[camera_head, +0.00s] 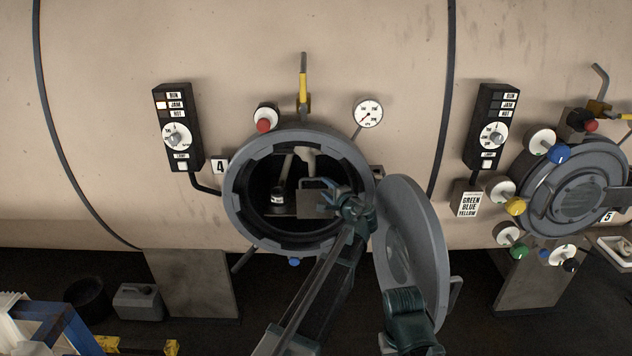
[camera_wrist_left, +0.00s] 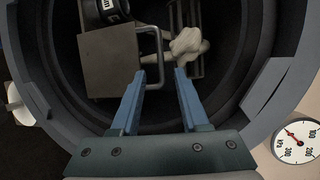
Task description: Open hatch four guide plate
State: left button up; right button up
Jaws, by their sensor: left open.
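The number four hatch (camera_head: 232,207) stands open, its round door (camera_head: 425,235) swung out to the right. Inside the opening is a flat grey guide plate (camera_head: 313,205) with a loop handle. In the left wrist view the plate (camera_wrist_left: 108,68) is at upper left, and its handle (camera_wrist_left: 157,50) stands off its right edge.
The hatch rim (camera_wrist_left: 275,85) closely surrounds the left gripper. A pressure gauge (camera_head: 368,112), a control box (camera_head: 178,127) and a red-capped valve (camera_head: 265,122) are around the hatch. Hatch five (camera_head: 578,190) is at right.

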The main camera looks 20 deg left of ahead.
aim_at(316, 179)
pick_arm(q)
jog(key=b+x, duration=0.1)
jog(key=x, duration=0.8)
jog(key=shift+s, duration=0.1)
grip_shut()
dwell(1.2)
